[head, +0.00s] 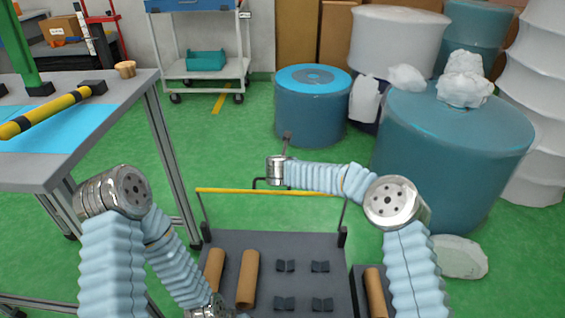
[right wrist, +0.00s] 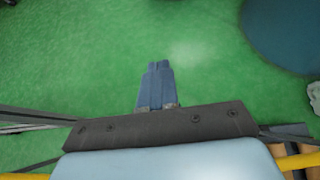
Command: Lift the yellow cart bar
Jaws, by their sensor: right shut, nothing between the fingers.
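The yellow cart bar (head: 235,191) runs across the far end of a dark cart (head: 290,243), held on two thin uprights. My right gripper (head: 287,137) is just beyond the bar in the head view, with the forearm crossing over the bar's right half. In the right wrist view, my right gripper (right wrist: 158,68) is shut and empty above the green floor. Parts of the yellow bar (right wrist: 302,161) show at the lower corners there; its middle is hidden behind my wrist. My left arm bends down to the bottom edge of the head view, and its gripper is out of frame.
Brown cardboard tubes (head: 248,280) and black holders lie on the cart. A table (head: 60,172) with a yellow-black bar (head: 50,113) stands left. Large blue rolls (head: 440,160) stand right. A white trolley (head: 205,70) is at the back. Green floor beyond the cart is clear.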

